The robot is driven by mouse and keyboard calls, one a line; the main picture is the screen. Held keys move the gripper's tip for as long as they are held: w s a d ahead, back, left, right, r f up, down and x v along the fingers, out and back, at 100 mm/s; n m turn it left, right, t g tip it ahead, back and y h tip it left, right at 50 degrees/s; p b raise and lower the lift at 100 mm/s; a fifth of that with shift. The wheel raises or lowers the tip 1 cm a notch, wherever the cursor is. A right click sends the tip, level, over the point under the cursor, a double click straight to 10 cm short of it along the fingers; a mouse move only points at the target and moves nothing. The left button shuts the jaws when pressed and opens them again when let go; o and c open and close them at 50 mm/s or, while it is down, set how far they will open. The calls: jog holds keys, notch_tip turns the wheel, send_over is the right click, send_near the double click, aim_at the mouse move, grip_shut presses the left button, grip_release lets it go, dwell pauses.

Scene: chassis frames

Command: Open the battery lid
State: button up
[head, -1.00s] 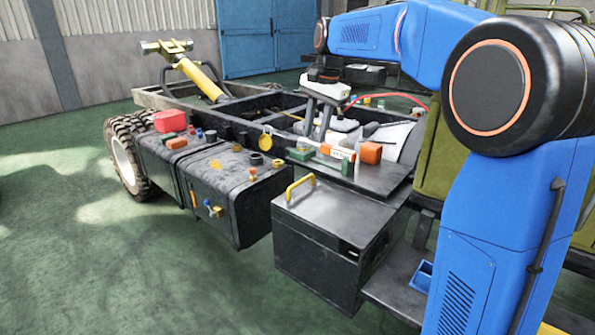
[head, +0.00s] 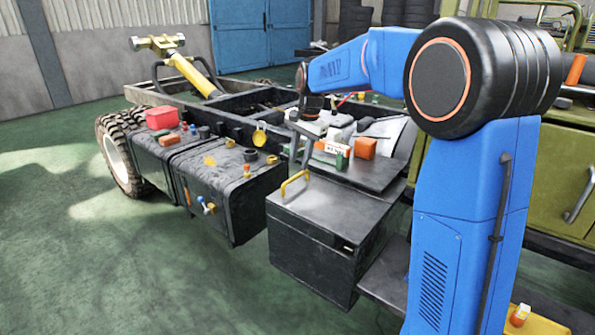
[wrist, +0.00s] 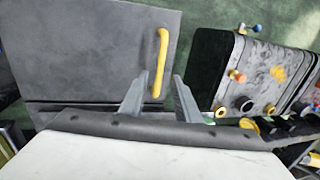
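The battery box is a dark grey box whose flat lid (head: 335,203) is closed, seen at the centre of the head view. A yellow bar handle (head: 295,182) stands on the lid's left edge. In the wrist view the lid (wrist: 90,45) fills the upper left, with the yellow handle (wrist: 161,60) at its right edge. My gripper (wrist: 158,78) is open and empty, with the handle showing between its two fingers. In the head view my gripper (head: 300,160) is just above and behind the handle; whether it touches the handle cannot be told.
A black tank (head: 225,190) with caps and valves stands left of the box, and shows at right in the wrist view. Behind the box, a shelf holds an orange block (head: 365,148) and a small green item (head: 342,161). Green floor in front is clear.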

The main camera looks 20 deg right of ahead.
aim_at(298, 177)
jog(key=shift+w+a+f, duration=0.15)
jog(key=shift+w+f, duration=0.05)
jog(key=shift+f, duration=1.05)
jog(key=shift+w+a+f, duration=0.1)
jog(key=shift+w+f, duration=0.1)
jog(key=shift+f, duration=1)
jog(key=shift+c, duration=0.6)
grip_shut()
